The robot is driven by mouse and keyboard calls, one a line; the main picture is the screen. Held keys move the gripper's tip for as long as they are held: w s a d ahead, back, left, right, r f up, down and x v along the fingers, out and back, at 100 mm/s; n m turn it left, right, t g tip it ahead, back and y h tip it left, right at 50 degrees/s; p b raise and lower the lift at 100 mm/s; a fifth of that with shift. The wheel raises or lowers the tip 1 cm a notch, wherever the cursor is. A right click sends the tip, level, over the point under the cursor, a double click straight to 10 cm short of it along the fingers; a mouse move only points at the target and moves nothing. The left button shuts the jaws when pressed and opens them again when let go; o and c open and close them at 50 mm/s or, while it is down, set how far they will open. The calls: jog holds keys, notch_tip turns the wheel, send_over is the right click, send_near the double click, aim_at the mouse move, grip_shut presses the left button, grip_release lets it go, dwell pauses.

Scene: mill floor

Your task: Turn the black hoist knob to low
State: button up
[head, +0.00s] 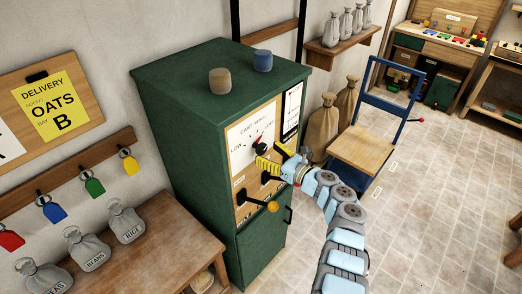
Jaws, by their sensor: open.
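The black hoist knob (259,149) is on the wooden front panel of the green cabinet (180,140). It sits in a white dial (242,150) marked LOW on the left and LOFT on the right. A red pointer shows near the top of the knob, on the LOFT side. My gripper (268,156), with yellow and black striped fingers, is open just in front of and to the right of the knob. It hides part of the knob and dial. I cannot tell whether it touches the knob.
A lever with an orange ball (272,207) sticks out below the dial. A blue cart (362,150) and brown sacks (322,128) stand to the right. A bench (120,255) with grey sacks is at the left.

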aim_at(264, 151)
jog(key=shift+w+a+f+b, duration=0.25)
jog(key=shift+w+a+b, duration=0.15)
jog(key=shift+w+a, duration=0.25)
jog(key=shift+b+x, duration=0.35)
jog(key=shift+x, duration=0.45)
jog(key=shift+a+r, duration=0.1)
jog(key=shift+r, duration=0.05)
jog(key=c, duration=1.2)
